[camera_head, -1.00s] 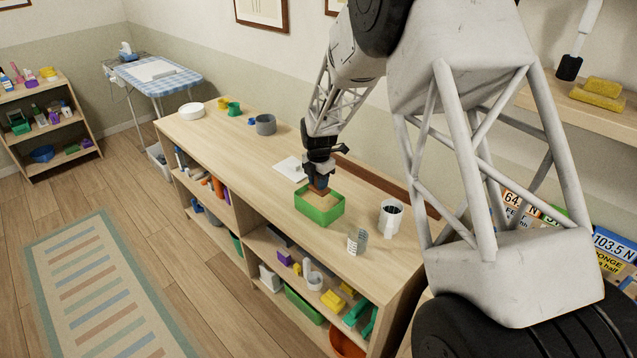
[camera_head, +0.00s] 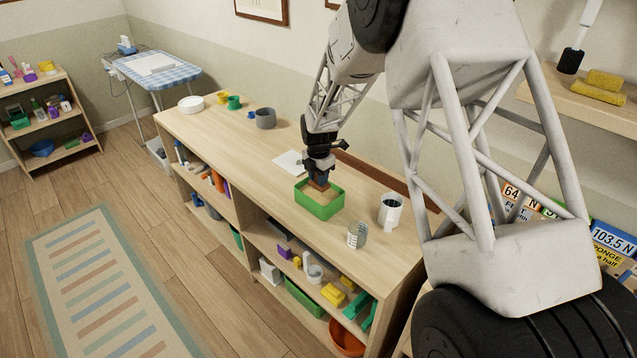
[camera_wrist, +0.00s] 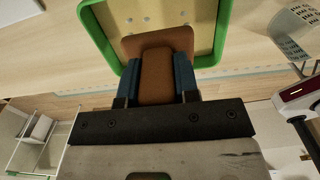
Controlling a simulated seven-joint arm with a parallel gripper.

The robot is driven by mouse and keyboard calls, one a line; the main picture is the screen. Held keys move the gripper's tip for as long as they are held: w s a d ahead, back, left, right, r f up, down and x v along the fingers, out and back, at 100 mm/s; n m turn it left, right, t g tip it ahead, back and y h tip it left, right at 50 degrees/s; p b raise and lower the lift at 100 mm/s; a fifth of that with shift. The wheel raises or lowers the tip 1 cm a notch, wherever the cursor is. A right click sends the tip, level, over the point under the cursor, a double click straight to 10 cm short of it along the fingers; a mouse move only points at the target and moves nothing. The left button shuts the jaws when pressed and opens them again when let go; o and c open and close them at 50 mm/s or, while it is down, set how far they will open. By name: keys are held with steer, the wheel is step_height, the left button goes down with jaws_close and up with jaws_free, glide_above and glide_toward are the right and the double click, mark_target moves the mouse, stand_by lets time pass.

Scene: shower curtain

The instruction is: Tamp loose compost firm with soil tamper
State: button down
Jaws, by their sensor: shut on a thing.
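My gripper (camera_head: 319,176) is shut on the brown soil tamper (camera_head: 320,187), above the green tray on the bench. In the wrist view the tamper (camera_wrist: 157,75) is held between two blue finger pads, its flat brown plate over the tray's inside. The green tray (camera_head: 322,211) has a pale tan layer, the compost (camera_head: 331,196), inside; in the wrist view it shows as a pale surface with several small light dots (camera_wrist: 183,14). I cannot tell whether the plate touches the compost.
A white mug-like container (camera_head: 391,211) and a grey perforated holder (camera_head: 357,234) stand right of the tray. A white sheet (camera_head: 289,162) lies behind it. A grey pot (camera_head: 265,118) and small cups (camera_head: 233,102) stand farther left. Bench top (camera_head: 225,135) between is clear.

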steer(key=shift+r, duration=0.25)
steer(key=shift+r, duration=0.2)
steer(key=shift+f, duration=0.1)
step_height(320, 180, down, 5)
steer(key=shift+r, duration=2.3)
steer(key=shift+r, duration=0.15)
steer(key=shift+r, duration=1.35)
